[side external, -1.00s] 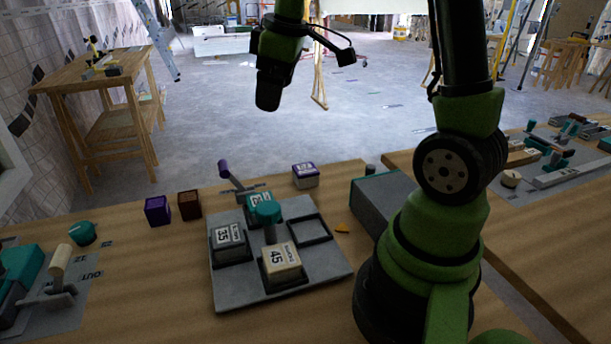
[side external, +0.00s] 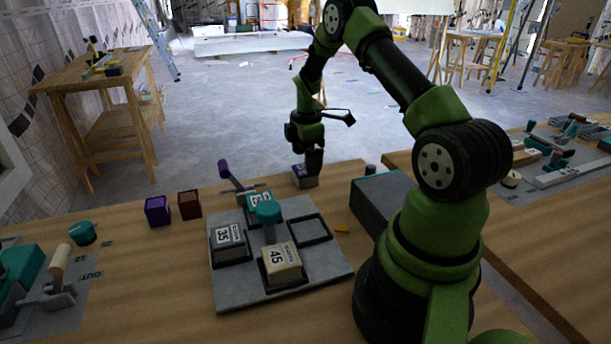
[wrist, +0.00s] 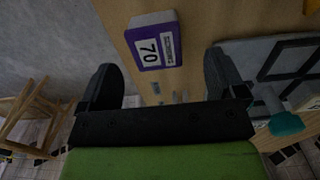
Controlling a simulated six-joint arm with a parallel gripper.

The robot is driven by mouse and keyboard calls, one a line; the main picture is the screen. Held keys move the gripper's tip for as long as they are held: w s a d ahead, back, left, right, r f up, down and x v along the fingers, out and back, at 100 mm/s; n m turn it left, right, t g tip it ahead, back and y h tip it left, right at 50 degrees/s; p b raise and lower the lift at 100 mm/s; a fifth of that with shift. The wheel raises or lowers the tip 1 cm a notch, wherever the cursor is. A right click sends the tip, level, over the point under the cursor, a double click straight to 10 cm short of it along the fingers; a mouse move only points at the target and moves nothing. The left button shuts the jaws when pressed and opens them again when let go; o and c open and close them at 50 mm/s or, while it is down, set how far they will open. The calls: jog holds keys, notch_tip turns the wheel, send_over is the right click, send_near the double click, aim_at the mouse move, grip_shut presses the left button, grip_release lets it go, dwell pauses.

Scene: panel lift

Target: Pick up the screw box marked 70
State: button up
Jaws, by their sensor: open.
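The screw box marked 70 (wrist: 155,42) is purple and grey with a white label, and lies on the wooden table. In the wrist view it sits ahead of my gripper (wrist: 160,85), between the lines of the two black fingers. In the side view the box (side external: 299,177) stands near the table's far edge, behind the grey tray. My gripper (side external: 309,160) is over it, pointing down, and partly hides it. The fingers are apart with nothing between them.
The grey tray (side external: 235,290) holds boxes marked 35 and 45, another partly hidden box, a teal-topped knob and an empty square slot. A purple box (side external: 157,211) and a brown box (side external: 189,205) stand left of it. A grey block (side external: 375,207) stands to the right.

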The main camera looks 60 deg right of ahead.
jog(key=f, duration=0.4)
jog(key=shift+w+d+f, duration=0.1)
jog(key=shift+w+f, duration=0.1)
jog(key=shift+f, duration=0.15)
jog(key=shift+c, duration=0.2)
jog(key=c, duration=1.1)
jog(key=shift+c, duration=0.2)
jog(key=shift+r, duration=0.1)
